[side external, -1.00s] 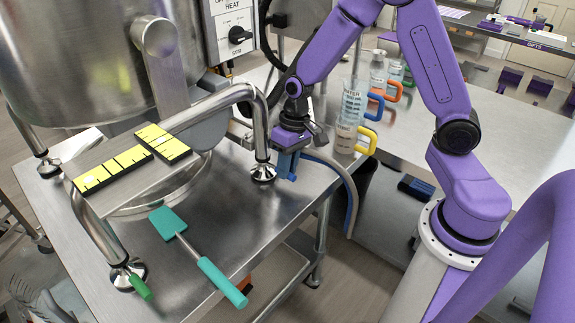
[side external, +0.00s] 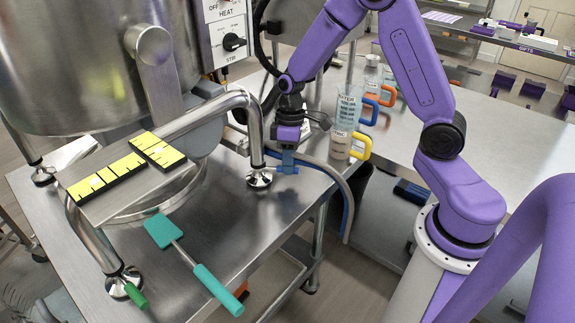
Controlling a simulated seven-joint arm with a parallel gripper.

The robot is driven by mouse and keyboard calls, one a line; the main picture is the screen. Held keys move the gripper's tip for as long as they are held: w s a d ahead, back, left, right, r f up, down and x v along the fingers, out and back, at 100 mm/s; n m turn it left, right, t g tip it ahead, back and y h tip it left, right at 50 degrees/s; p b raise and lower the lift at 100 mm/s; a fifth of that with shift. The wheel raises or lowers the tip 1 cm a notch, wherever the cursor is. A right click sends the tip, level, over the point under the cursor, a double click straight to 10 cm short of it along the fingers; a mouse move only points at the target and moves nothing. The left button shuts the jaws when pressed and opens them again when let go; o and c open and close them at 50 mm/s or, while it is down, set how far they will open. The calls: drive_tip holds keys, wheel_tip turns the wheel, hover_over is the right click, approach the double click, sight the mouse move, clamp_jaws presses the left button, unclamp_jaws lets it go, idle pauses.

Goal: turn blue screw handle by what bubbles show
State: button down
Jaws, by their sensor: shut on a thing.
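The blue screw handle (side external: 287,167) shows beside the metal foot (side external: 259,178) at the right of the kettle stand. My gripper (side external: 288,151) points down on it and is shut on it; the fingers hide its upper part. Two yellow level strips with dark marks, a long one (side external: 106,177) and a short one (side external: 158,150), lie at an angle to each other on the metal plate (side external: 120,208). Their bubbles are too small to make out. A green screw handle (side external: 137,296) sits by the front foot (side external: 120,282).
A teal spatula (side external: 207,283) lies across the front of the steel table. Jugs with blue, orange and yellow handles (side external: 361,146) stand just right of my gripper. The kettle (side external: 85,70) and bent tube frame (side external: 205,109) crowd the left. A grey hose (side external: 335,172) passes close by.

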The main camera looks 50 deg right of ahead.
drive_tip(key=shift+w+d+n, duration=0.4)
drive_tip(key=shift+d+n, duration=0.05)
drive_tip(key=shift+n, duration=0.45)
drive_tip(key=c, duration=1)
unclamp_jaws()
drive_tip(key=shift+c, duration=0.2)
wheel_tip(320, 180, up, 17)
drive_tip(key=w+d, duration=0.2)
drive_tip(key=shift+d, duration=0.35)
drive_tip(key=shift+a, duration=0.1)
